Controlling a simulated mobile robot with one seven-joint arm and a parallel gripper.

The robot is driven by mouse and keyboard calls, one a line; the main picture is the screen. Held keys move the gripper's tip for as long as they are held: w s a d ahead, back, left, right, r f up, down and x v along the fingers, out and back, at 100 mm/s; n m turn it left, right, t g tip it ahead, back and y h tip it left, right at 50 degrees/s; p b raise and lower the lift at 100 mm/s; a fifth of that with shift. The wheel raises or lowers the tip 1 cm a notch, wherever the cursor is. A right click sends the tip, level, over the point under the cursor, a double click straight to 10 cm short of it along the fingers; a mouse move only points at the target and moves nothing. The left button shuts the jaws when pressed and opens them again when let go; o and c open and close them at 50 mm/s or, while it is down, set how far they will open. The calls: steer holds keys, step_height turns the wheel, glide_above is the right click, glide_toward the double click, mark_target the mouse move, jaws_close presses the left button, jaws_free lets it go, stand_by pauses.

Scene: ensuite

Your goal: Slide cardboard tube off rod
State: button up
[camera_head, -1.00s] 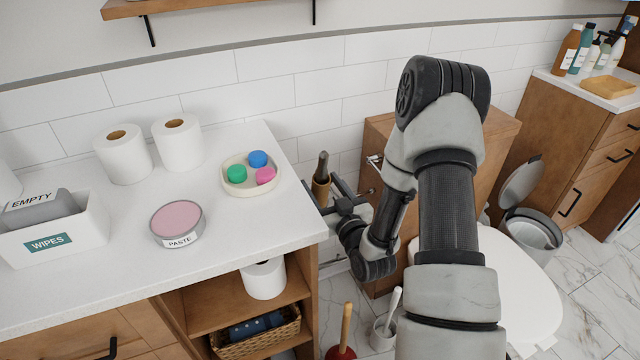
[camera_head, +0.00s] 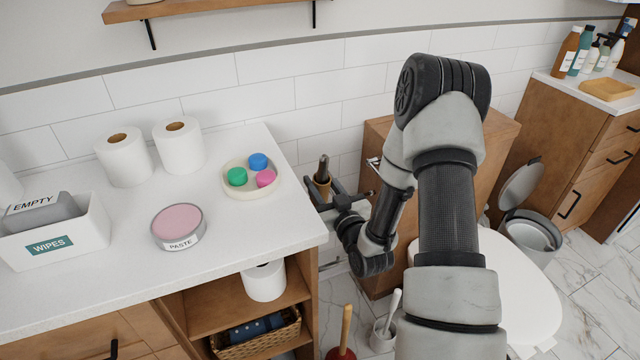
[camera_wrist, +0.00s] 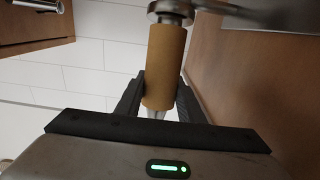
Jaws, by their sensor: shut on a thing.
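A brown cardboard tube (camera_wrist: 165,62) stands nearly upright in the wrist view, between the two black fingers of my gripper (camera_wrist: 160,92). The fingers are shut on its near end. A round metal flange (camera_wrist: 170,10) meets its far end, with a metal bar running off to the right. A small pale piece shows below the tube's near end; I cannot tell if it is the rod. In the head view the tube (camera_head: 322,188) is small, with a dark end above it, in the gap beside the counter. My gripper (camera_head: 328,196) is around it there, partly hidden.
The white counter (camera_head: 110,285) on the left holds paper rolls, a paste tin (camera_head: 178,226) and a dish of coloured caps (camera_head: 250,190). A wooden cabinet (camera_head: 505,135) and the toilet (camera_head: 520,285) stand on the right. A plunger (camera_head: 345,325) and a brush (camera_head: 390,320) stand below.

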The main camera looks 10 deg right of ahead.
steer(key=s+r+p, duration=0.2)
steer(key=r+p, duration=0.3)
steer(key=r, duration=0.5)
steer(key=s+r+p, duration=0.2)
steer(key=r+p, duration=0.4)
steer(key=r, duration=0.5)
steer(key=shift+s+d+r, duration=0.15)
steer(key=shift+s+d, duration=0.15)
steer(key=shift+d, duration=0.15)
stand_by(0.4)
steer(key=shift+r+p, duration=0.1)
steer(key=shift+p, duration=0.25)
